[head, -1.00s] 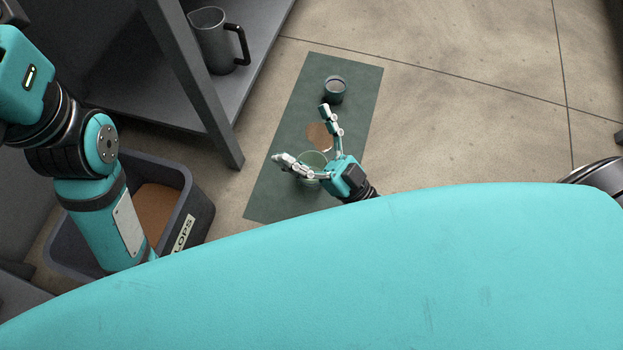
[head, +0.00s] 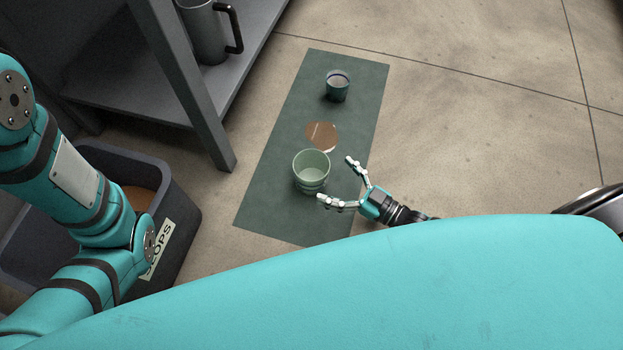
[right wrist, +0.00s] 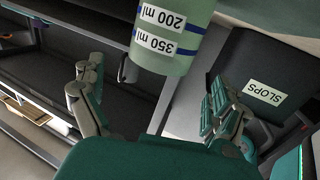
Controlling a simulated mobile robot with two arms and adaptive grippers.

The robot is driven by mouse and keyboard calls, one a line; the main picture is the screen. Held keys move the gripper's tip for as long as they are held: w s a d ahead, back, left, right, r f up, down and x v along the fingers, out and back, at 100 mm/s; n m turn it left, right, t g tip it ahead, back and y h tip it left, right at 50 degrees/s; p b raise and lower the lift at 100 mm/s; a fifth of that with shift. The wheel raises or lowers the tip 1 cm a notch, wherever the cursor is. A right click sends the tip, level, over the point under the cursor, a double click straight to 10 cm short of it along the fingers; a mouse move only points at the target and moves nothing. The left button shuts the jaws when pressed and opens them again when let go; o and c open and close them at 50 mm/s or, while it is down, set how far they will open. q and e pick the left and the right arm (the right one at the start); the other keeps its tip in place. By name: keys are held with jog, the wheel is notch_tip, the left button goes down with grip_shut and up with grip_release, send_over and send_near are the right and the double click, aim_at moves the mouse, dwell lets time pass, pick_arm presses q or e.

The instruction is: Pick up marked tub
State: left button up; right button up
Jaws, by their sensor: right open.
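The marked tub (head: 311,175) is pale green and open-topped. It stands upright on a dark green mat (head: 270,200) in the head view. In the right wrist view the tub (right wrist: 172,45) shows blue bands and labels reading 200 ml and 350 ml, upside down in the picture. My right gripper (head: 335,178) is open and empty just right of the tub, its fingers spread toward it. In the right wrist view the tub appears beyond and between the open fingers (right wrist: 152,85). My left arm shows at the left of the head view, but its gripper is out of sight.
A dark bin labelled SLOPS (head: 183,215) is at left. A grey jug (head: 203,30) is on the shelf (head: 130,90).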

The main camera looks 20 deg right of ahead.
aim_at(298, 157)
jog(key=b+x, duration=0.1)
jog(key=x, duration=0.1)
jog(key=shift+w+a+f, duration=0.1)
jog(key=shift+w+a, duration=0.1)
jog(key=b+x, duration=0.3)
jog(key=x, duration=0.1)
jog(key=shift+w+f+b, duration=0.1)
jog(key=shift+w+b, duration=0.05)
jog(key=shift+b, duration=0.2)
jog(key=shift+w+a+r, duration=0.2)
jog(key=shift+w+a, duration=0.1)
jog(key=shift+w, duration=0.05)
jog(key=c, duration=1.4)
jog(key=shift+c, duration=0.2)
jog(key=shift+r, duration=0.1)
